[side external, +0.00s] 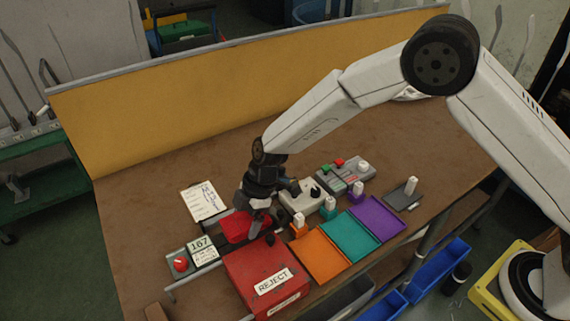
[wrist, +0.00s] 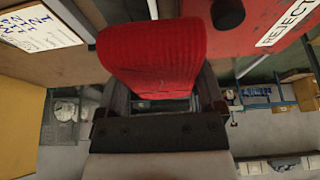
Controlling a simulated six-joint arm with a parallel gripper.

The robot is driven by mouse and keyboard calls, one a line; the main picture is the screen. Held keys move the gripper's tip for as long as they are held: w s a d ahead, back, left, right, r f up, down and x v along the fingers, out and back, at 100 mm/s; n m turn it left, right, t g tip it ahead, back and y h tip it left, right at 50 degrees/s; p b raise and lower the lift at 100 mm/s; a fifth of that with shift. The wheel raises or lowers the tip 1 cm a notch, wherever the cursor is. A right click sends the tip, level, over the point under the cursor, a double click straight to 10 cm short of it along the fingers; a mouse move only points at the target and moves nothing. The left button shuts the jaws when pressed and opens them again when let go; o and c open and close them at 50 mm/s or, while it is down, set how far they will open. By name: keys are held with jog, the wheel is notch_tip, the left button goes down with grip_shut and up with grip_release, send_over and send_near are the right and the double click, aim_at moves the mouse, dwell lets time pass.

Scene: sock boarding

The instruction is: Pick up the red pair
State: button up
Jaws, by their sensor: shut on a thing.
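The red pair (wrist: 152,55) is a ribbed red knit bundle that fills the upper middle of the wrist view. My gripper (wrist: 160,98) is shut on it, with a dark finger on each side. In the side view the red pair (side external: 236,227) shows to the left of my gripper (side external: 262,215), beside the red REJECT box. My jaws hide part of it. I cannot tell whether the pair touches anything below.
The red REJECT box (side external: 262,277) is just in front of my gripper. Orange (side external: 323,254), teal (side external: 353,237) and purple (side external: 378,218) trays run to its right. A clipboard (side external: 204,202), counter (side external: 203,250) and red button (side external: 180,264) are left. A grey control box (side external: 299,197) stands behind.

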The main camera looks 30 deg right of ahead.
jog(key=s+d+r, duration=0.1)
jog(key=s, duration=0.1)
jog(key=s+d+r, duration=0.1)
jog(key=s+r, duration=0.1)
jog(key=s, duration=0.1)
jog(key=s+d+r, duration=0.1)
jog(key=s+d, duration=0.1)
jog(key=s, duration=0.1)
jog(key=shift+s+r, duration=0.2)
jog(key=shift+d, duration=0.1)
dwell(0.5)
jog(key=d+r+m+t+h, duration=0.2)
jog(key=d+m, duration=0.7)
jog(key=d, duration=0.3)
jog(key=w+d+r+m+t+h, duration=0.1)
jog(key=d+r+m+t+h, duration=0.1)
jog(key=d+m, duration=0.6)
jog(key=shift+w+d+m+t, duration=0.15)
jog(key=shift+d+m+t, duration=0.2)
jog(key=shift+d, duration=1.5)
jog(key=shift+d, duration=0.1)
